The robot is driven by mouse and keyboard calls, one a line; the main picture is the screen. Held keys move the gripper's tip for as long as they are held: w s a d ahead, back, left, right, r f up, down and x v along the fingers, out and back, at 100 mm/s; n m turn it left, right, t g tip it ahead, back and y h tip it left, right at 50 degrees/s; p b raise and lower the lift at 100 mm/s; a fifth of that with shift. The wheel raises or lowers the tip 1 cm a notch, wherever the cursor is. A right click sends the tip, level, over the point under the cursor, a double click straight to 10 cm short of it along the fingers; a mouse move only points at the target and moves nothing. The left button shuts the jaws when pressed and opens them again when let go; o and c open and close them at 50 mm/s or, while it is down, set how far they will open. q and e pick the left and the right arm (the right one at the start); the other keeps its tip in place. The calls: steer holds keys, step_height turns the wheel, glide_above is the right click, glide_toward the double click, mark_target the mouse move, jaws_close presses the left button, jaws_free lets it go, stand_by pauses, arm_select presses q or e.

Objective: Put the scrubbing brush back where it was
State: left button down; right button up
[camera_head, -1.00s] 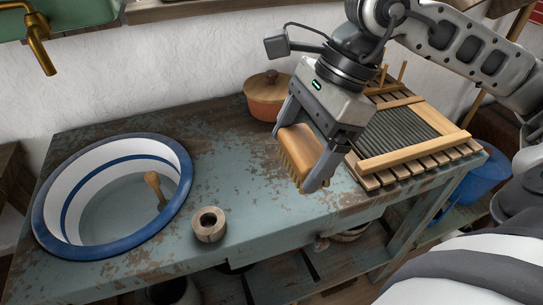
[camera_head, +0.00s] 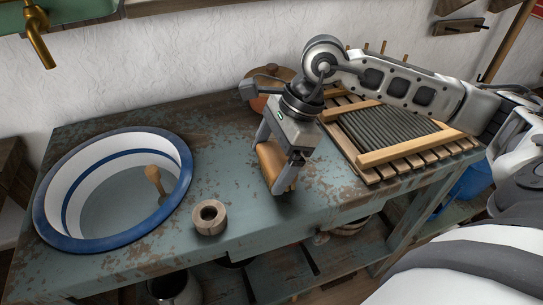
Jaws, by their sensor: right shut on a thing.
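The scrubbing brush (camera_head: 274,167) has a tan wooden back and is between the fingers of my right gripper (camera_head: 278,168). The gripper is shut on it and points down over the worn blue-green table. Its bristles are hardly visible now, and I cannot tell whether it touches the table top. A round wooden ring-shaped holder (camera_head: 209,217) with a dark hole stands on the table to the left of the brush. My left gripper is not in view.
A white basin with a blue rim (camera_head: 106,246) is on the left, with a wooden handle (camera_head: 154,178) inside. A wooden-framed washboard (camera_head: 408,155) lies on a slatted rack at right. A lidded orange-brown pot (camera_head: 259,103) stands behind my gripper.

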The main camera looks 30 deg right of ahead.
steer(key=shift+f, duration=0.15)
steer(key=o, duration=0.7)
steer(key=shift+r, duration=0.4)
steer(key=v, duration=1.1)
steer(key=shift+d+r+p, duration=0.25)
steer(key=shift+p, duration=0.1)
